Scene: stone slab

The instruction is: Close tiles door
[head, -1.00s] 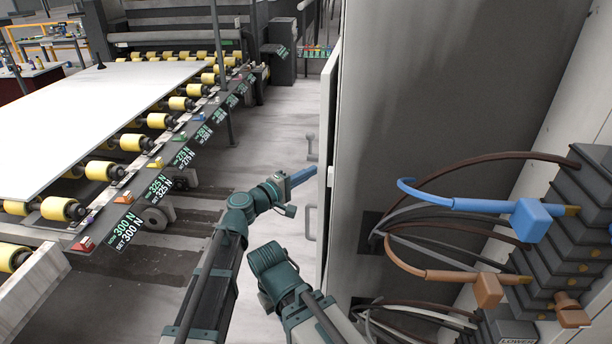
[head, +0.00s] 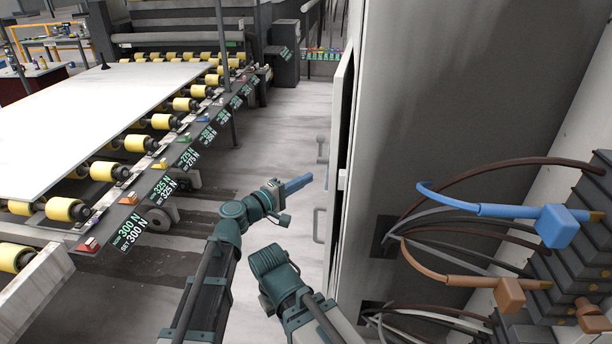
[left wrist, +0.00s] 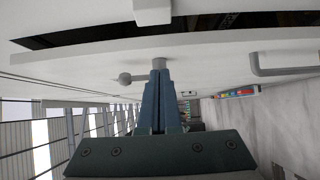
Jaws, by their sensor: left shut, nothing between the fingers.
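The door (head: 342,120) is a narrow pale panel seen nearly edge-on at the left of a tall grey cabinet (head: 435,80), with a dark gap between them. It stands ajar. A small handle (head: 322,150) and a bar handle (head: 319,225) are on its outer face. My left gripper (head: 311,178) has blue fingers, shut and empty, pointing at this face just left of it. In the left wrist view the fingers (left wrist: 160,75) point at the pale door (left wrist: 215,45), near a grey fitting; contact is unclear. My right gripper is out of view.
A roller conveyor (head: 150,145) carrying a large white slab (head: 80,110) stands at left. Clear floor (head: 285,130) lies between conveyor and door.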

